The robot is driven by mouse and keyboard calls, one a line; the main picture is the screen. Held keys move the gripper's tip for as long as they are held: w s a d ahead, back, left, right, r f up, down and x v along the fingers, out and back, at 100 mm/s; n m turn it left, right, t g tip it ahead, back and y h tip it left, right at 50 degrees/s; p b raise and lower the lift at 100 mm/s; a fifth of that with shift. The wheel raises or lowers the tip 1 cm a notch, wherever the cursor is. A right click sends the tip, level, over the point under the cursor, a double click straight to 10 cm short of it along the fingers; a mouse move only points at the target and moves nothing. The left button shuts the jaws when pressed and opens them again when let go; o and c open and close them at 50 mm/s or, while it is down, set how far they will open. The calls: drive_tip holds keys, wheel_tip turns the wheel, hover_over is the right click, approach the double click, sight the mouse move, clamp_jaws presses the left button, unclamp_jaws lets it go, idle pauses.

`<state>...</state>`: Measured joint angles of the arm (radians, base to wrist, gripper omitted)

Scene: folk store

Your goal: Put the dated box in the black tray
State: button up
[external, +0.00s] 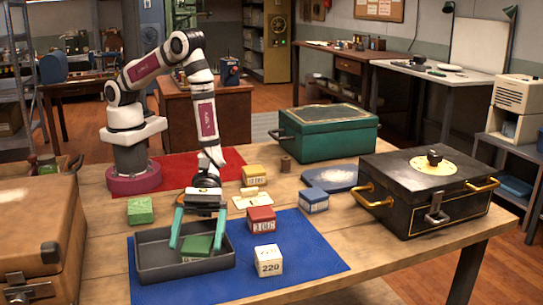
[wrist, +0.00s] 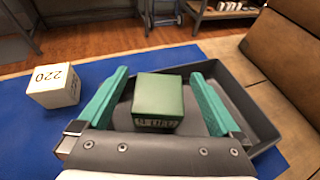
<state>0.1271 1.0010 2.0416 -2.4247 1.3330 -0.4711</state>
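The black tray (external: 145,262) stands at the front of the table, partly on the blue mat; it also shows in the wrist view (wrist: 262,122). A dark green box (external: 196,252) with a pale label sits in it; the label on this box (wrist: 158,98) is hard to read. My gripper (external: 194,246) is over the tray with its teal fingers spread. In the wrist view my gripper (wrist: 160,73) has a finger on each side of the green box, with gaps. A red box (external: 261,219) marked "3 DEC" and a white box (external: 268,260) marked "220" are on the blue mat.
A yellow box (external: 254,176), a blue box (external: 314,201) and a light green box (external: 140,211) stand around the table. A black case (external: 400,200), a green case (external: 325,135) and a brown case (external: 50,225) border the work area. The blue mat's right part is clear.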

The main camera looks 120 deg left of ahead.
drive_tip(key=shift+r, duration=0.3)
drive_tip(key=r+v, duration=0.1)
drive_tip(key=v, duration=1.1)
drive_tip(key=s+d+r+m+g+y, duration=0.1)
drive_tip(key=s+r+m+g, duration=0.3)
drive_tip(key=s+m, duration=0.3)
drive_tip(key=s+r+m+g+y, duration=0.1)
drive_tip(key=s+r+m+g, duration=0.2)
drive_tip(key=s+r+m, duration=0.3)
drive_tip(key=s+a+r+m+t+y, duration=0.1)
drive_tip(key=s+a+m+y, duration=0.4)
drive_tip(key=a+m+y, duration=0.1)
drive_tip(key=s+a+r+m+y, duration=0.1)
drive_tip(key=s+a+m+y, duration=0.4)
drive_tip(key=a+m, duration=0.4)
drive_tip(key=a+y, duration=0.1)
drive_tip(key=a, duration=0.1)
drive_tip(key=shift+s+a+t, duration=0.2)
drive_tip(key=shift+a+t, duration=0.15)
drive_tip(key=shift+t, duration=0.05)
